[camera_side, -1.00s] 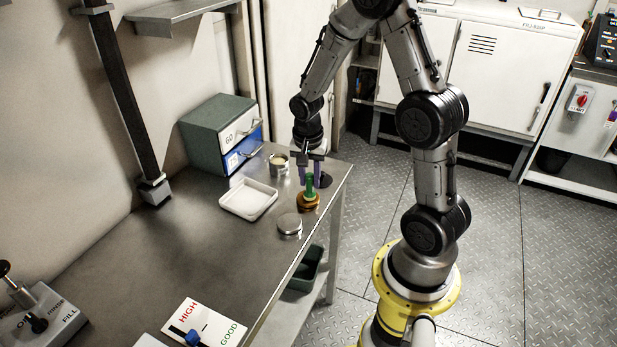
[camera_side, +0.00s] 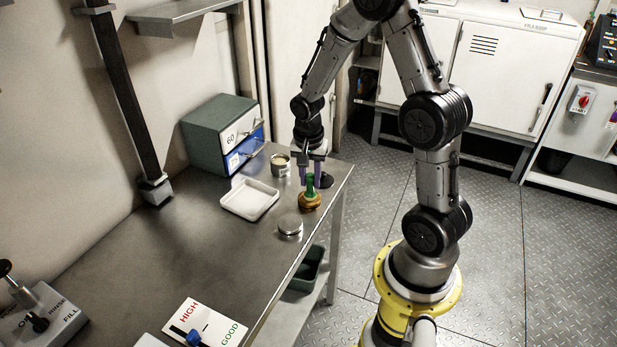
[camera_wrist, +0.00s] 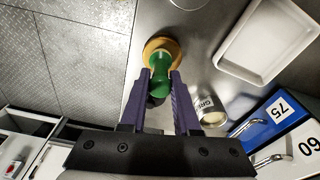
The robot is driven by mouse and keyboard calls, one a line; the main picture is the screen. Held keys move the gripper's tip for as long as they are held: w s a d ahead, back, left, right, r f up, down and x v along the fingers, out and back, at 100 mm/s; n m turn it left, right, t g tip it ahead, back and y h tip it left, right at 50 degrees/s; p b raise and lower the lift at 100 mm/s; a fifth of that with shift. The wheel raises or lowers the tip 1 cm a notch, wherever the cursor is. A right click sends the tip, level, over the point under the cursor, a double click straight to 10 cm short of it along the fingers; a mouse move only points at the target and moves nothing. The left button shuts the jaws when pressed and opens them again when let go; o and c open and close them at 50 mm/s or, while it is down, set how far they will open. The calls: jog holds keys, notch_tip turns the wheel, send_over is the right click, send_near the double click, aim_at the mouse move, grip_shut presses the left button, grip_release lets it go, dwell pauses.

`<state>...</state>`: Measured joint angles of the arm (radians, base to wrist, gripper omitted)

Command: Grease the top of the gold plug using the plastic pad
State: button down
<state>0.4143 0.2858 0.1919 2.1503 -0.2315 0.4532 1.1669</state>
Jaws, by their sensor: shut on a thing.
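My gripper (camera_wrist: 160,85) is shut on a green rounded handle (camera_wrist: 160,68), which I take to be the plastic pad's. Its purple fingers (camera_side: 312,174) reach down on either side of the green piece (camera_side: 310,186) in the side view. Directly under the green piece is a round gold piece (camera_side: 309,203), apparently the gold plug, on the bench near its right edge. It also shows beyond my fingertips in the wrist view (camera_wrist: 174,46). The green piece hides the middle of the gold top, so I cannot tell whether a pad touches it.
An open tin (camera_side: 280,165), its label partly reading "GRE" in the wrist view (camera_wrist: 212,118), stands behind the plug. A white tray (camera_side: 232,210) and round metal lid (camera_side: 290,226) lie nearby. A dark disc (camera_side: 327,181) sits beside my fingers. Drawers (camera_side: 205,145) stand at the back.

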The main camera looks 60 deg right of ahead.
jog(key=shift+w, duration=0.35)
dwell(0.3)
jog(key=shift+s, duration=0.5)
jog(key=shift+w, duration=0.15)
jog(key=shift+w, duration=0.3)
jog(key=shift+s, duration=0.2)
dwell(1.4)
jog(key=shift+s, duration=0.25)
jog(key=shift+w, duration=0.5)
jog(key=shift+s+f, duration=0.1)
jog(key=shift+s, duration=0.2)
dwell(0.3)
